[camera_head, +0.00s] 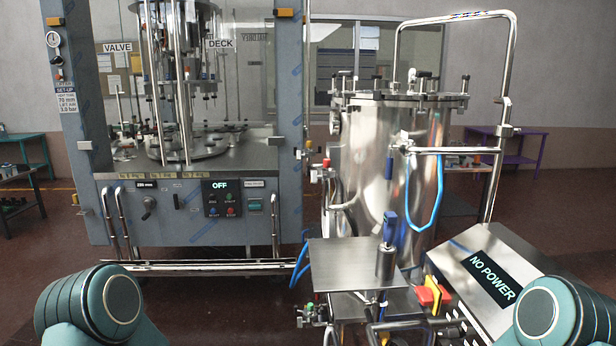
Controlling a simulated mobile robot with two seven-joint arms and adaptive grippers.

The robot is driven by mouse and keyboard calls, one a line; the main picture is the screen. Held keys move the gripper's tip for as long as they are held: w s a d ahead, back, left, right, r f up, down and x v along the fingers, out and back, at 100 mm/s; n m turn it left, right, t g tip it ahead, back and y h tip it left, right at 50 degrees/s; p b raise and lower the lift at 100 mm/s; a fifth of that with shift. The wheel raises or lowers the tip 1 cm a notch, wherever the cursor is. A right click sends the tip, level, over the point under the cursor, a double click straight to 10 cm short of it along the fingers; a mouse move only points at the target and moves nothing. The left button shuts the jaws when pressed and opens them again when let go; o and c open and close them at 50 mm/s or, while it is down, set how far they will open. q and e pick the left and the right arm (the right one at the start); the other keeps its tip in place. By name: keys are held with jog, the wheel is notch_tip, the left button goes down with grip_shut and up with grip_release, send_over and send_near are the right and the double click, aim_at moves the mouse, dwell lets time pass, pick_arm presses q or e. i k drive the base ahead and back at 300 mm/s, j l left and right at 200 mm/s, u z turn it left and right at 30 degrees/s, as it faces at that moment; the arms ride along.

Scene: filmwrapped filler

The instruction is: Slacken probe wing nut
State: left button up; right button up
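A polished steel vessel (365,165) stands right of centre, with several small clamps or knobs around its lid rim (400,98). I cannot tell whether any of them is a probe wing nut. In front of the vessel, a steel cylinder with a blue upright piece (390,228) on top stands at the right side of a flat metal plate (335,262). I cannot tell whether it is the probe. Neither of my grippers is in view; only teal links of my arms show at the lower left and lower right corners.
A cabinet reading NO POWER (520,262), with a red and yellow switch (434,293), is at lower right. A tall bent steel rail (503,130) and a blue hose (440,190) flank the vessel. Open floor (215,305) lies front left.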

aim_at(314, 177)
jog(key=k+j+z, duration=0.1)
jog(key=j, duration=0.3)
jog(key=k+j+z, duration=0.1)
jog(key=j, duration=0.25)
jog(key=k+j+z, duration=0.1)
jog(key=j, duration=0.25)
jog(key=i+j+z, duration=0.1)
jog(key=z, duration=0.3)
jog(key=j+z, duration=0.2)
jog(key=z, duration=0.2)
jog(key=i+j+z, duration=0.1)
jog(key=z, duration=0.35)
jog(key=i+j+z, duration=0.2)
jog(key=j, duration=0.3)
jog(key=k+j+z, duration=0.2)
jog(key=j, duration=0.3)
jog(key=i+j, duration=0.1)
jog(key=j, duration=0.4)
jog(key=i+j+z, duration=0.15)
jog(key=j, duration=0.35)
jog(key=k, duration=0.05)
